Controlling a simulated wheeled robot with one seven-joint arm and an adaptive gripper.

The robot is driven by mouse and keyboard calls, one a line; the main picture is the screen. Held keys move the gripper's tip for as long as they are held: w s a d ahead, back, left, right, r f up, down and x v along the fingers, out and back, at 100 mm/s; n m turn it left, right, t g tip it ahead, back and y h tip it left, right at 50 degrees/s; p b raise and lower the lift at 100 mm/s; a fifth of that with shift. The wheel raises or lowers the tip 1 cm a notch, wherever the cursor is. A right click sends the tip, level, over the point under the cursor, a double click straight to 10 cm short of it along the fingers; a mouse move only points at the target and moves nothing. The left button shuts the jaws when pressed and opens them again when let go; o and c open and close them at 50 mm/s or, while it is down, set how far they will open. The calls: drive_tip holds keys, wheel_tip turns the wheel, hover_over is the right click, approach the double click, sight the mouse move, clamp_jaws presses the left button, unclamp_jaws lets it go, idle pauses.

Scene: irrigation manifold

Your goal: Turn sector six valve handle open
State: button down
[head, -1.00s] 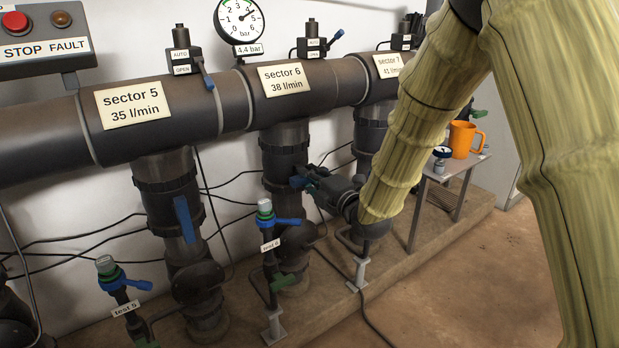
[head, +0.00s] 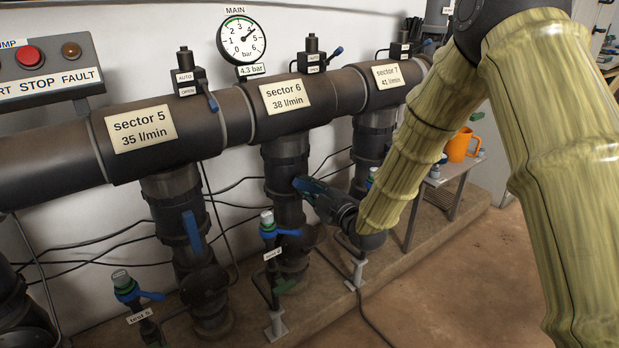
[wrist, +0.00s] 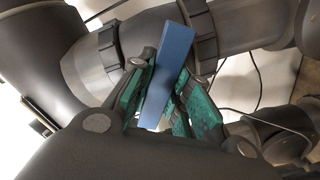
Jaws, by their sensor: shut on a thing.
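The sector six valve handle (wrist: 172,62) is a flat blue bar in the wrist view. It sits between the green-padded fingers of my gripper (wrist: 160,98), which is shut on it. In that view the bar slants across the dark valve pipe (wrist: 243,28) behind it. In the head view my gripper (head: 312,190) reaches in from the right to the vertical pipe below the "sector 6, 38 l/min" label (head: 284,97). Only a small blue end of the handle shows there, and my gripper hides the rest, so its exact angle is unclear.
The sector 5 handle (head: 192,232) is blue and hangs along its pipe. A small test tap (head: 268,235) with a blue lever stands in front of sector 6. The pressure gauge (head: 242,42) reads 4.3 bar. An orange mug (head: 459,146) stands on a small table at right. Floor at right is clear.

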drive_tip(key=m+p, duration=0.4)
drive_tip(key=m, duration=0.1)
drive_tip(key=shift+r+m+p, duration=0.15)
drive_tip(key=shift+m+p, duration=0.25)
drive_tip(key=m+p, duration=0.3)
drive_tip(key=m, duration=0.2)
drive_tip(key=shift+f, duration=0.2)
drive_tip(key=c, duration=1.3)
unclamp_jaws()
drive_tip(key=shift+f, duration=0.1)
drive_tip(key=shift+s+a, duration=0.1)
